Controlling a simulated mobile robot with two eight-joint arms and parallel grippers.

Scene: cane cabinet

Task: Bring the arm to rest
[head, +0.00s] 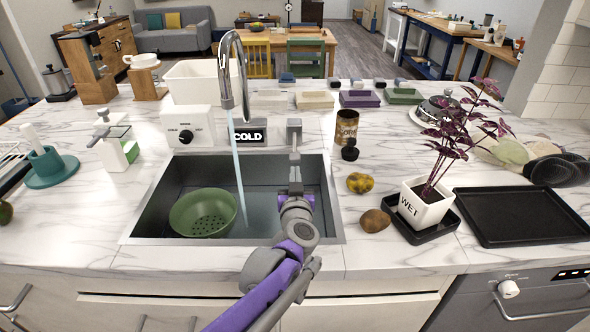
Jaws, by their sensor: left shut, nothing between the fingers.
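My left arm reaches up from the bottom middle over the front edge of the sink (330,215). My left gripper (294,132) is at the sink's back rim, just right of the COLD sign (249,136). It is shut and holds nothing; whether it touches the counter there I cannot tell. My right gripper is not in view.
Water runs from the faucet (229,70) into the sink, left of my arm. A green colander (203,212) sits in the sink. A rusty can (346,127), a yellow-green fruit (360,183), a brown fruit (375,220) and a potted purple plant (425,207) stand to the right.

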